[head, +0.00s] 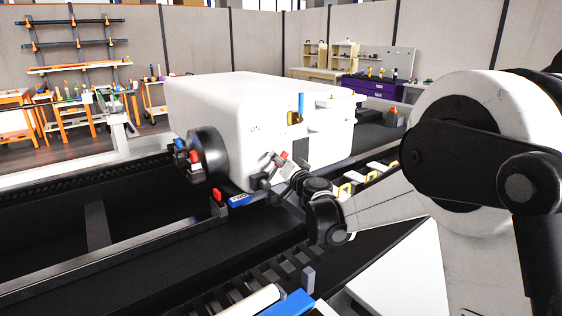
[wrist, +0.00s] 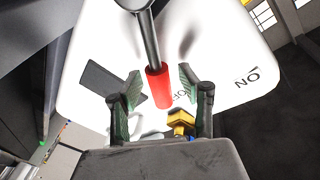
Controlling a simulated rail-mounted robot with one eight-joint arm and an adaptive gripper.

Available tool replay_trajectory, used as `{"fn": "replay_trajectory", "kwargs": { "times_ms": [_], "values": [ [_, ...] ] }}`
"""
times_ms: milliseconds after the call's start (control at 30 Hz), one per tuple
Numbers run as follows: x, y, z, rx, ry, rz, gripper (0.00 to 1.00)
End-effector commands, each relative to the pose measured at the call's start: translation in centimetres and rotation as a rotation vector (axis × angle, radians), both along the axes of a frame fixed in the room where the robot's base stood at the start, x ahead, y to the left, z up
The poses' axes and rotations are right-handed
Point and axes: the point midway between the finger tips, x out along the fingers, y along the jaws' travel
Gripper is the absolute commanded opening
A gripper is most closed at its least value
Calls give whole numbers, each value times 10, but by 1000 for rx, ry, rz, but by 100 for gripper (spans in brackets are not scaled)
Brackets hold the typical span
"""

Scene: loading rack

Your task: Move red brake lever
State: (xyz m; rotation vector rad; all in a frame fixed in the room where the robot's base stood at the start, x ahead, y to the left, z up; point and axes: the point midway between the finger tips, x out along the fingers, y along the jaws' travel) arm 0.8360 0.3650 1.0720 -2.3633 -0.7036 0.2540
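The red brake lever (wrist: 159,86) has a red grip on a grey metal rod, and it hangs from the top of the wrist view. In the head view its red tip (head: 283,156) shows small against the white housing. My gripper (wrist: 160,88) is open, with one finger on each side of the red grip. Gaps show between the grip and both fingers, so it does not look clasped. In the head view my gripper (head: 271,170) is at the front of the white housing (head: 235,105), beside the lever. ON and OFF marks show behind it.
A black round fitting (head: 209,156) with red and blue parts juts from the housing's left end. A small red part (head: 217,194) and a blue label (head: 239,200) sit on the black rail below. A yellow part (wrist: 181,119) is close to the right finger.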

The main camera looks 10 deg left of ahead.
Motion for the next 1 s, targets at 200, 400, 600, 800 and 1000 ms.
{"fn": "replay_trajectory", "kwargs": {
  "times_ms": [200, 400, 600, 800, 1000],
  "values": [
    [0, 0, 0, 0, 0, 0, 35],
    [0, 0, 0, 0, 0, 0, 9],
    [0, 0, 0, 0, 0, 0, 0],
    [0, 0, 0, 0, 0, 0, 0],
    [7, -15, 1, -11, -12, -15, 0]
  ]
}}
